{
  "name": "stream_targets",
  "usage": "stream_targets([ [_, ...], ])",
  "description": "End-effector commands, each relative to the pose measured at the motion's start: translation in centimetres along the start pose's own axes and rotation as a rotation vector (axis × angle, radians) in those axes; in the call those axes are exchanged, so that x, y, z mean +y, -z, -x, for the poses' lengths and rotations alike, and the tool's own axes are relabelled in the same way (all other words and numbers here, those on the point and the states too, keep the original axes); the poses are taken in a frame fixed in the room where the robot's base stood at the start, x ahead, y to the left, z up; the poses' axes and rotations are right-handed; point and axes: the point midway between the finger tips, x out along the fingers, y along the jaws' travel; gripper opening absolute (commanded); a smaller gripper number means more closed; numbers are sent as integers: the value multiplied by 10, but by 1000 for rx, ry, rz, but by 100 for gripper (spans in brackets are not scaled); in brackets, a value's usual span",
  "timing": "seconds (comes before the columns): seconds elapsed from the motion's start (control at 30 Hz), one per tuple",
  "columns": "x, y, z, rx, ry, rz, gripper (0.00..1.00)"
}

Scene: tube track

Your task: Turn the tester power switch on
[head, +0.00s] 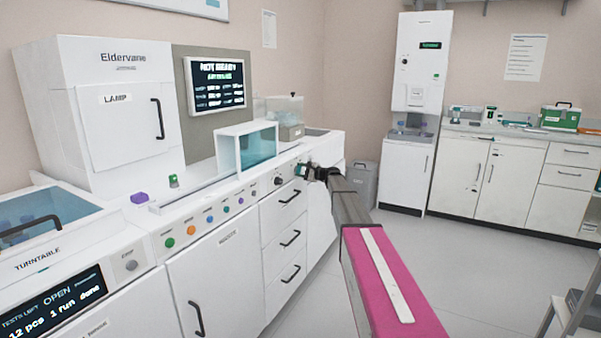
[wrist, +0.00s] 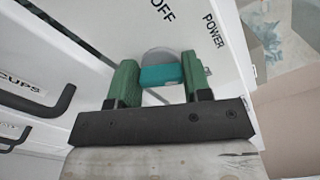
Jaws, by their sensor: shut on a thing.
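The tester power switch has a teal handle (wrist: 165,76) on a round grey disc, under the labels OFF and POWER in the wrist view. My gripper (wrist: 161,82) has its green fingers on either side of this handle and is shut on it. In the head view my gripper (head: 306,171) is at the right end of the tester's front panel, and it largely hides the switch. The tester screen (head: 217,83) shows NOT READY.
Several coloured buttons (head: 188,229) and a dark knob (head: 278,181) run along the panel left of my gripper. Drawers (head: 288,232) with black handles are below. A grey bin (head: 364,184) stands behind my arm.

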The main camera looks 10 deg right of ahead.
Motion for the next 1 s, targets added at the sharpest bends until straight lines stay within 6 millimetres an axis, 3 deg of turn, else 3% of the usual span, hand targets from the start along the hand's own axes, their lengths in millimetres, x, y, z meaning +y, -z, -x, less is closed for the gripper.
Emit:
stream_targets([
  [0.4, 0, 1, 1, 1, -2, -260, 21],
  [1.0, -1, 1, 1, 1, -2, -329, 21],
])
